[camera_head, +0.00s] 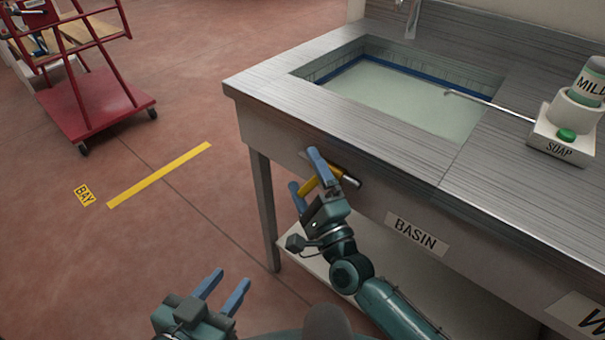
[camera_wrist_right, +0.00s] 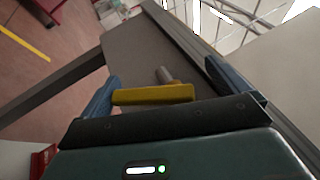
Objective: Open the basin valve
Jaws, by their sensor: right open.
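The basin valve has a yellow lever handle (camera_head: 326,180) on a short grey metal stub, on the front panel of the steel counter, left of the BASIN label (camera_head: 417,233). My right gripper (camera_head: 307,173) is at the handle, its two blue fingers apart with the yellow lever between them. In the right wrist view the yellow handle (camera_wrist_right: 153,94) lies crosswise between the spread fingers, with the grey stub (camera_wrist_right: 166,75) behind it. I cannot tell whether a finger touches it. My left gripper (camera_head: 224,285) is open and empty, low over the floor at the bottom.
The sunken basin (camera_head: 400,95) holds pale greenish liquid. A soap dispenser (camera_head: 566,134) stands on the counter (camera_head: 300,100) to its right. A white lower shelf (camera_head: 315,262) is below. A red cart (camera_head: 95,103) stands far left; the floor between is clear.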

